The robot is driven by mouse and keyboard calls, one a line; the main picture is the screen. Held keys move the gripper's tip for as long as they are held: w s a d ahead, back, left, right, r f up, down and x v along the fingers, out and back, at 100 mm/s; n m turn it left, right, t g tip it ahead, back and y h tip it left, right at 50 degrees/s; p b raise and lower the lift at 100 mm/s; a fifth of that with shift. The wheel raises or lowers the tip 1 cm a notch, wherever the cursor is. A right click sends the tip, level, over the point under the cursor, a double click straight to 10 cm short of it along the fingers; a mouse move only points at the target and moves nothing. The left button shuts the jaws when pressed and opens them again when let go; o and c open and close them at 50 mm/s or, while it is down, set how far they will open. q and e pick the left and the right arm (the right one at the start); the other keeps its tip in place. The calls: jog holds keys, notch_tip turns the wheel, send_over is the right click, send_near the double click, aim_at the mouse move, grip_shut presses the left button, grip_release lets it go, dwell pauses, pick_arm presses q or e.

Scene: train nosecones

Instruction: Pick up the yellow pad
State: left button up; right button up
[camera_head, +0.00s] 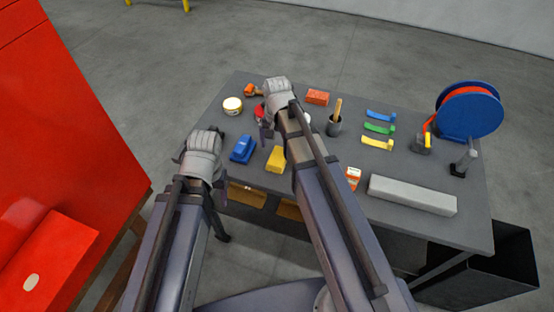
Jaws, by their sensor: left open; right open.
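A yellow pad (276,158) lies on the grey table near its front edge, left of my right forearm. It looks like a small block, and my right arm passes close by its right side. My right gripper (268,128) is open over the table, beyond the pad and slightly left of it. Its fingers are mostly hidden behind the wrist. My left gripper (194,166) is open, left of the pad and off the table's left edge. Neither gripper touches the pad.
A blue object (242,149) stands just left of the pad. The table (345,160) also holds a white tin (233,106), a red block (317,97), a cup (334,126), coloured strips (379,128), a long grey block (412,195) and a blue reel (469,111). Red cabinet (75,110) at left.

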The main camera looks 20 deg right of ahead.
aim_at(278, 156)
pick_arm(q)
jog(key=shift+f, duration=0.65)
pick_arm(e)
jog(key=shift+f, duration=0.65)
pick_arm(q)
jog(key=shift+f+b, duration=0.1)
jog(key=shift+b, duration=0.25)
pick_arm(e)
jog(key=shift+f, duration=0.1)
notch_tip(278, 156, down, 5)
jog(key=b, duration=0.5)
jog(key=shift+d, duration=0.15)
pick_arm(q)
notch_tip(278, 156, down, 5)
jog(key=shift+r, duration=0.1)
pick_arm(e)
jog(key=c, duration=1.3)
jog(key=shift+c, duration=0.2)
pick_arm(q)
notch_tip(278, 156, up, 10)
jog(key=p, duration=1)
pick_arm(e)
notch_tip(278, 156, up, 10)
jog(key=shift+r, duration=0.1)
